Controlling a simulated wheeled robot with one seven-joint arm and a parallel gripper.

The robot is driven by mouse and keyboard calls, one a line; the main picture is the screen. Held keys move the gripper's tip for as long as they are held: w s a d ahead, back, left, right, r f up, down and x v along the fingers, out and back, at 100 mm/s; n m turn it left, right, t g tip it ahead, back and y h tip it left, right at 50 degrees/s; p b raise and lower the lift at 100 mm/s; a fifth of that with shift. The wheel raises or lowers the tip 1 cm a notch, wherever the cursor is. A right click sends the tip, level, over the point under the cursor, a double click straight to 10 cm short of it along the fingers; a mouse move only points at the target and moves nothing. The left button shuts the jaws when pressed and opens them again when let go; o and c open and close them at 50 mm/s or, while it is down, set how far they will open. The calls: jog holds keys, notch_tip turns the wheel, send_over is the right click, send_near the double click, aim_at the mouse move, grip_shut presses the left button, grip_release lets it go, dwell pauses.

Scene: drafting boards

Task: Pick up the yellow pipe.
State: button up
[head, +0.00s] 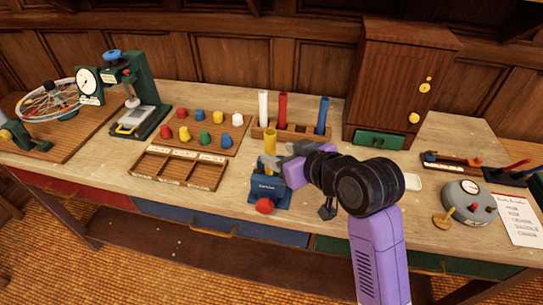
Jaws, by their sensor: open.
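The yellow pipe (270,141) stands upright in the blue vise (266,188), which has a red knob at its front. The pipe's lower end is hidden in or behind the vise. My gripper (284,154) is open at the pipe's right side, with its grey fingers pointing left toward it. I cannot tell whether the fingers reach around the pipe or stop beside it.
Behind the pipe, a wooden rack (292,133) holds white, red and blue pipes upright. A peg board (200,133) with coloured pieces and a wooden tray (177,169) lie to the left. A wooden cabinet (392,85) stands at the back right.

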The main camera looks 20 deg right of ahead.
jog(key=p+x, duration=0.1)
jog(key=x, duration=0.4)
jog(key=shift+s+a+f, duration=0.1)
jog(key=shift+a+f, duration=0.1)
jog(key=shift+f, duration=0.1)
grip_shut()
